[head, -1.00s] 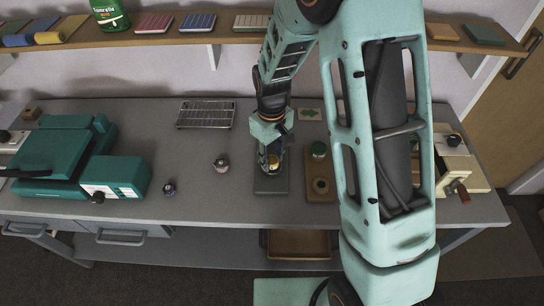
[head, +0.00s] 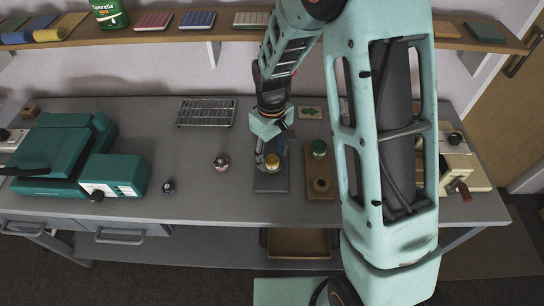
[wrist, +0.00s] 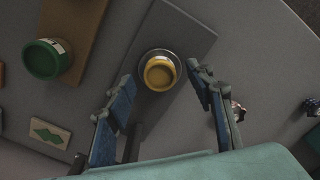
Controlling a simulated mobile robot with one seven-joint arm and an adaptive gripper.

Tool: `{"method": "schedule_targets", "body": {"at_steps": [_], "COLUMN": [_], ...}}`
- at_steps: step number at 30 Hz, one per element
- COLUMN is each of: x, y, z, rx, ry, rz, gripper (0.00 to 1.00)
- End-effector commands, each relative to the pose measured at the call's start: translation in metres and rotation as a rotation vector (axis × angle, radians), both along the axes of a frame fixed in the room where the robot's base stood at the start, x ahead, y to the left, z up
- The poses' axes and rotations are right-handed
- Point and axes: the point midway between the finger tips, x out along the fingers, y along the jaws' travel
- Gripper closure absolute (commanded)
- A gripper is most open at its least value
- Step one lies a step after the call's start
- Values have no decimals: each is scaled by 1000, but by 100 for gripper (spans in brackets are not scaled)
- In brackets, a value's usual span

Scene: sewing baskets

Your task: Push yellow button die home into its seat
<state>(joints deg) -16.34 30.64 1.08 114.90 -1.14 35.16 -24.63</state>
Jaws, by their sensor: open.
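The yellow button die (head: 272,161) stands on a dark grey block (head: 271,184) on the bench. In the wrist view the die (wrist: 159,75) looks like a yellow cup inside a dark round ring on the block (wrist: 190,38). How deep it sits in the ring I cannot tell. My gripper (head: 268,149) is just behind and above the die in the head view. In the wrist view my open gripper (wrist: 162,86) has one blue-padded finger on each side of the die, apart from it. Nothing is held.
A brown board (head: 320,192) with a green-topped die (head: 318,149) and a round hole stands to the right. Two small dark-based pieces (head: 221,162) (head: 168,186) stand to the left. A green machine (head: 75,160) is far left, a wire rack (head: 205,113) behind.

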Motion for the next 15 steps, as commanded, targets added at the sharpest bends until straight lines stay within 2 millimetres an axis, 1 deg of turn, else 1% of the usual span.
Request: {"method": "schedule_targets", "body": {"at_steps": [9,12,15], "x": [2,2,2], "y": [1,0,1], "z": [66,84,97], "rx": [2,1,1], "ry": [-6,-6,-4], "rz": [0,0,0], "gripper": [51,51,51]}}
